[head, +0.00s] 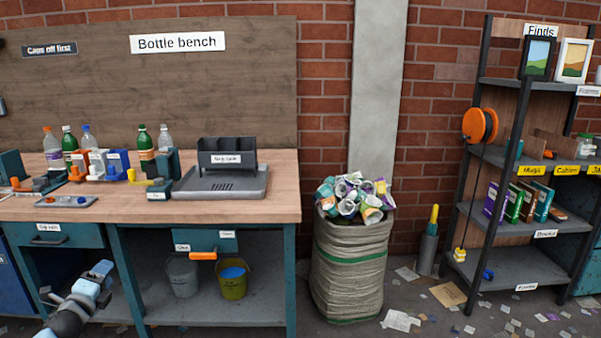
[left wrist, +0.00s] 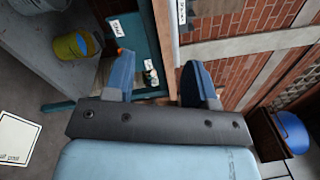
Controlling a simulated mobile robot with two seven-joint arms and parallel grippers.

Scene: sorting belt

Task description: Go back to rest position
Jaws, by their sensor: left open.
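My left gripper (head: 102,277) shows at the lower left of the head view, in front of the bottle bench (head: 282,200) and below its top. In the left wrist view its two blue fingers stand apart, and the left gripper (left wrist: 158,76) is open with nothing held between them. Part of the bench and its lower shelf lie beyond the fingers there. My right gripper is in neither view.
Several bottles (head: 145,138), clamps and a grey tray (head: 225,184) stand on the bench. Buckets (head: 233,285) sit on its lower shelf. A full sack (head: 348,265) and a shelf rack (head: 520,255) stand to the right. Paper scraps litter the floor.

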